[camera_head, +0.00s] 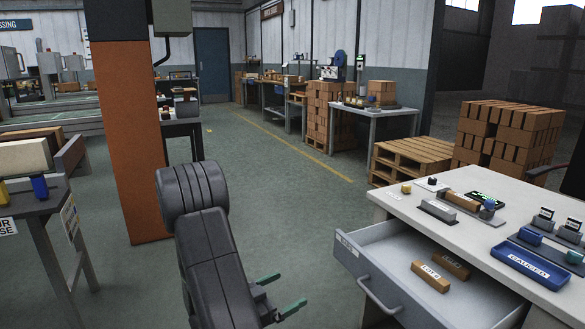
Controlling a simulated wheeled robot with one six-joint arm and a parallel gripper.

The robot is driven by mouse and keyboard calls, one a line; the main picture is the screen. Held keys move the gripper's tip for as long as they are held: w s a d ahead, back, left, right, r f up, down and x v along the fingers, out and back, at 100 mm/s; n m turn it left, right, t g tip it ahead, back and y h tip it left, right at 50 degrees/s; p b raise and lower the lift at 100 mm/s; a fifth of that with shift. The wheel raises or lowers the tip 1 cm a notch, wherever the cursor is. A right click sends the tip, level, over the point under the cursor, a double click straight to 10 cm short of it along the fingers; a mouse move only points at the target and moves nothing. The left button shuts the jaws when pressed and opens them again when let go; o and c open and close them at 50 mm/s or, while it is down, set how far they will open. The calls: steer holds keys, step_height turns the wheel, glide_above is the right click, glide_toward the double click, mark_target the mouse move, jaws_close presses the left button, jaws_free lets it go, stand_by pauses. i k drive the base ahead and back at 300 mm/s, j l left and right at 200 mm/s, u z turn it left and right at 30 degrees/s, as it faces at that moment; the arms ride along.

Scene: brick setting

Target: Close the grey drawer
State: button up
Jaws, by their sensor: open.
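The grey drawer (352,264) is pulled out from under the white-topped table (400,198) at the right. Its bar handle (380,297) is on the front face, toward the lower middle of the picture. Two brown labelled bricks (430,277) and (455,264) lie inside the drawer. My gripper (284,292) has green-tipped fingers spread apart with nothing between them. It is left of the drawer, apart from the handle.
On the tabletop are a blue tray (532,268), grey blocks and small parts. An orange and black column (133,130) stands left of my arm. Another table (40,203) is at the far left. A pallet (411,157) and brick stacks stand behind. Green floor between is clear.

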mark_target(379, 257)
steer(key=i+u, duration=0.25)
steer(key=i+l+u, duration=0.1)
steer(key=i+u, duration=0.2)
steer(key=i+j, duration=0.1)
steer(key=i, duration=0.45)
steer(key=i+z, duration=0.15)
steer(key=z, duration=0.3)
steer(key=i+j+z, duration=0.15)
steer(key=z, duration=0.25)
